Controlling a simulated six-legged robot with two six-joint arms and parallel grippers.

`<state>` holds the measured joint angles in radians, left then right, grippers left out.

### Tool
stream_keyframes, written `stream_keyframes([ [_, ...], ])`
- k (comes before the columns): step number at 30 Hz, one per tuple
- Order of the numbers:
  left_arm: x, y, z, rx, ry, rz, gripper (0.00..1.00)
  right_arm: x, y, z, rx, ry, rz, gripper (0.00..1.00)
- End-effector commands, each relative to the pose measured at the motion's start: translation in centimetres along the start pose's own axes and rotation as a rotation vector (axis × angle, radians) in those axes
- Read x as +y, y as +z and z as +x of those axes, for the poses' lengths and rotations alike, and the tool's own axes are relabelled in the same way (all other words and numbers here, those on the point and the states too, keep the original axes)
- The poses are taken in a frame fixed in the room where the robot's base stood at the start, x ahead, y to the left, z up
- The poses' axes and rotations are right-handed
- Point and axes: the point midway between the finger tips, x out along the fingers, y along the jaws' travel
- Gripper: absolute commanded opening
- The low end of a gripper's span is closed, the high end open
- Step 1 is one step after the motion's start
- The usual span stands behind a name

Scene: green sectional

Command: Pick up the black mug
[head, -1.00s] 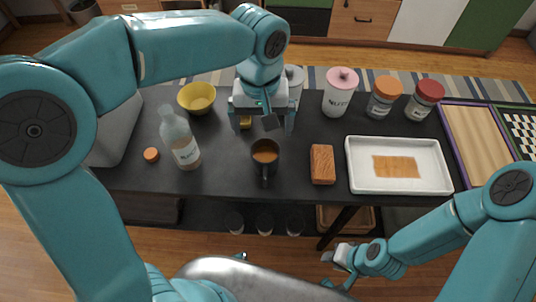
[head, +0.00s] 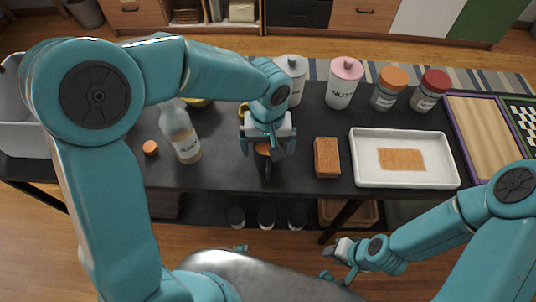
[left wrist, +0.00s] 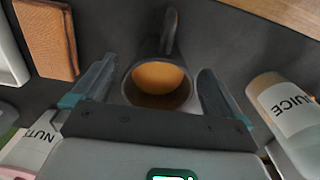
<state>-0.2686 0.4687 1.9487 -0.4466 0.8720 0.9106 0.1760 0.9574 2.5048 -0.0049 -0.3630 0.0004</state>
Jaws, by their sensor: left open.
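The black mug (head: 266,168) stands on the dark table with a brown drink in it. In the head view my left gripper covers most of it. In the left wrist view the mug (left wrist: 160,80) stands between the two open fingers, with its handle pointing away from the palm. My left gripper (head: 267,150) is open, directly over the mug, one finger on each side; I cannot tell whether they touch it. It also shows in the left wrist view (left wrist: 150,92). My right gripper (head: 340,262) hangs in front of the table, low and far from the mug; its jaw state is unclear.
A juice bottle (head: 180,133) stands left of the mug, with an orange cap (head: 150,148) nearby. A brown block (head: 327,158) and a white tray (head: 434,172) lie to the right. Several jars, including a pink-lidded one (head: 342,88), line the back edge.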

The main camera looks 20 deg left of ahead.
Motion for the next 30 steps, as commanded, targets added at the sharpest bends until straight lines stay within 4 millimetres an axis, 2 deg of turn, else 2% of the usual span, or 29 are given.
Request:
stream_keyframes([
  [1,0.1,0.0,1.0,-0.004,-0.002,0.0,1.0,0.0,0.0,0.1,0.0,0.0,0.0,0.33],
  [5,0.0,-0.1,2.5,-0.002,-0.001,0.001,1.0,0.1,0.0,0.2,0.0,0.0,0.0,0.33],
  [13,0.0,-0.1,2.8,-0.001,0.001,0.001,1.0,0.1,0.0,0.2,0.0,0.0,0.0,0.33],
  [19,0.0,-0.1,2.8,-0.001,0.001,0.001,0.35,0.1,0.0,0.2,0.0,0.0,0.0,0.33],
  [26,0.1,-0.1,2.6,0.001,0.002,0.001,0.34,0.1,0.0,0.2,0.0,0.0,0.0,0.33],
  [30,0.1,-0.2,1.9,0.003,0.003,0.001,0.34,0.0,0.0,0.1,0.0,0.0,0.0,0.33],
])
